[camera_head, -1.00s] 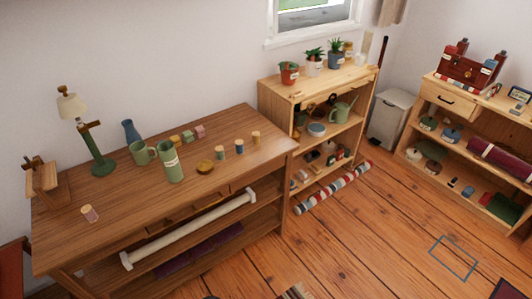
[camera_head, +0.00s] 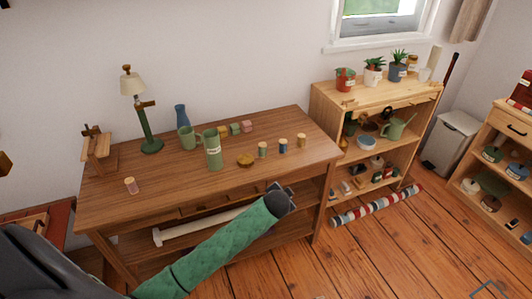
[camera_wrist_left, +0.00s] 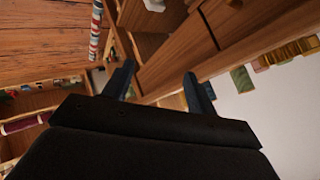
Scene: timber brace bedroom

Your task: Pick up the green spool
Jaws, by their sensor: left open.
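The green spool (camera_head: 262,150) stands upright on the wooden workbench top, near its front right part. A blue spool (camera_head: 283,146) and a yellow spool (camera_head: 302,140) stand in a row to its right. My left gripper (camera_head: 286,192) is in front of the bench's front edge, below and slightly right of the green spool in the picture, apart from it. In the left wrist view its two dark fingers (camera_wrist_left: 163,82) are spread with nothing between them. I cannot make out the green spool for sure in that view. My right gripper is not in view.
A shelf unit (camera_head: 322,98) adjoins on the right.

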